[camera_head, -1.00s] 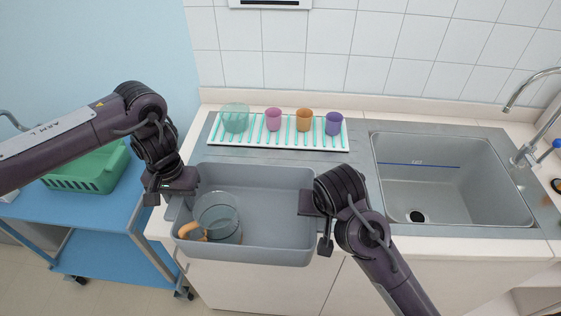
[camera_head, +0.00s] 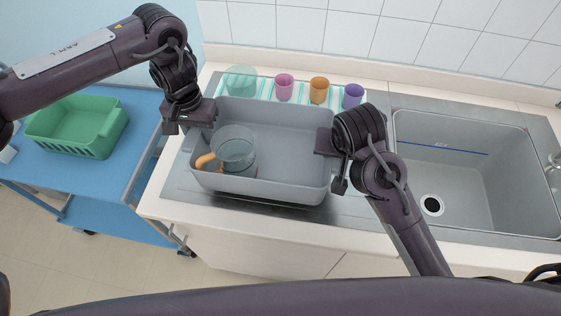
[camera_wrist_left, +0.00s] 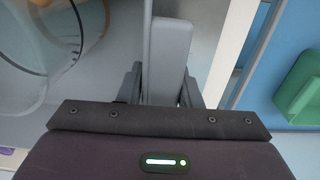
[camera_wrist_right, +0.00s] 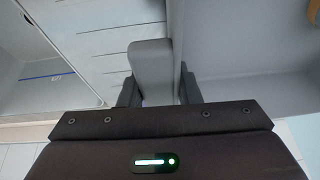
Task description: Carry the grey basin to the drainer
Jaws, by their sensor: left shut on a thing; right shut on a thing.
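The grey basin (camera_head: 285,140) is held between my two grippers over the metal drainer surface left of the sink. A clear glass vessel (camera_head: 234,150) with an orange handle-like part (camera_head: 205,161) sits inside at its left. My left gripper (camera_head: 205,112) is shut on the basin's left rim, which also shows in the left wrist view (camera_wrist_left: 168,60). My right gripper (camera_head: 328,148) is shut on the right rim, seen in the right wrist view (camera_wrist_right: 152,70). A shadow lies under the basin's front edge. The basin hides part of the drainer (camera_head: 365,205).
Behind the basin, a striped white rack (camera_head: 265,92) carries a green glass (camera_head: 241,80) and pink (camera_head: 284,87), orange (camera_head: 319,90) and purple (camera_head: 352,96) cups. The empty sink (camera_head: 460,180) is at right. A blue cart (camera_head: 60,170) with a green basket (camera_head: 78,127) stands at left.

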